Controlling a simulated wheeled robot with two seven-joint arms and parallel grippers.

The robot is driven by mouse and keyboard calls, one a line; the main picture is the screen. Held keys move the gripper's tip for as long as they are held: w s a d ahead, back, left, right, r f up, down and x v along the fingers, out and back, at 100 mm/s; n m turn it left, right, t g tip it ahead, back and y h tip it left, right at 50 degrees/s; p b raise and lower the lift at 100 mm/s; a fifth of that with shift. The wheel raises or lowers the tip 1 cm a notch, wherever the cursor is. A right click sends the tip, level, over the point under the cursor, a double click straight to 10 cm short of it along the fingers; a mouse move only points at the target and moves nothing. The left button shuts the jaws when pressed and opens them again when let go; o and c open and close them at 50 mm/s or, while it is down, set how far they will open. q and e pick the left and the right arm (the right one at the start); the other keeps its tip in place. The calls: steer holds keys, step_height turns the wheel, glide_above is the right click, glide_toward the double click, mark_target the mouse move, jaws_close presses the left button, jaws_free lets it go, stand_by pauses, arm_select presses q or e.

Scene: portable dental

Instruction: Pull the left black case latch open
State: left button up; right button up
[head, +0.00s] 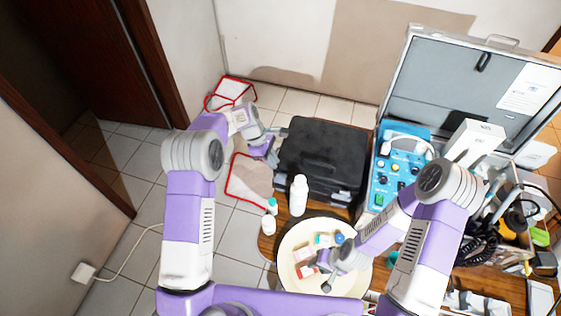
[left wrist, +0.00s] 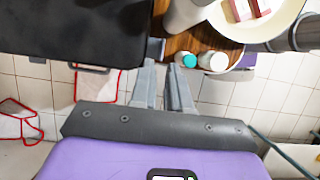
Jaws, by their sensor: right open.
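The black case (head: 323,155) lies closed on the wooden table, and its dark side fills the upper left of the left wrist view (left wrist: 70,28). A small grey piece, possibly the left latch (left wrist: 155,50), shows at the case edge. My left gripper (head: 277,142) is beside the case's left edge. In the left wrist view its two grey fingers (left wrist: 161,70) stand a little apart, with floor visible between them. One fingertip is close to the grey piece; contact cannot be told. My right gripper (head: 318,279) is open, low over the round cream tray (head: 288,248).
A white bottle (head: 298,196) and two small bottles, one teal-capped (head: 272,205), stand near the case's front edge. A blue control unit (head: 399,175) sits right of the case in an open silver case (head: 470,85). Red-edged cloths (head: 247,180) lie left.

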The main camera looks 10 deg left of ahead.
mark_target(281, 175)
arm_select(q)
steer(key=x, duration=0.6)
steer(key=shift+s+d+f, duration=0.1)
steer(key=shift+s+f, duration=0.15)
steer(key=shift+f, duration=0.15)
jaws_close()
stand_by(1.0)
